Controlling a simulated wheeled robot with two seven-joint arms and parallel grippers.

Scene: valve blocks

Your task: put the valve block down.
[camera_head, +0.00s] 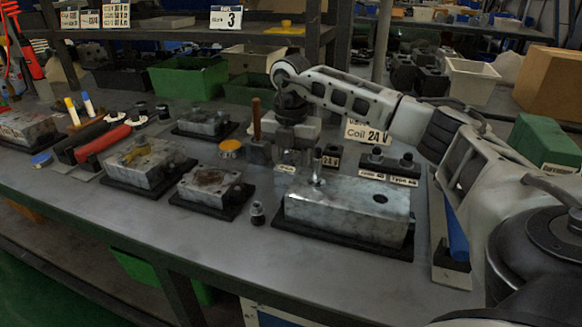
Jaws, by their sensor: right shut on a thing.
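A large grey metal valve block (345,211) sits low over a black base (385,249) at the front right of the bench. It looks level, and no clear gap shows between it and the base. It has a dark round hole on top and an upright metal stem at its back left. My right gripper (301,166) reaches down from above at the block's back left corner. It is shut on the valve block, though the contact of the fingers is hard to make out. My left gripper is not in view.
Smaller metal blocks (147,163) on black bases stand to the left, one (209,187) close beside the large block. A small black fitting (257,213) stands at its front left. A blue-handled tool (455,232) lies to its right. The bench front is clear.

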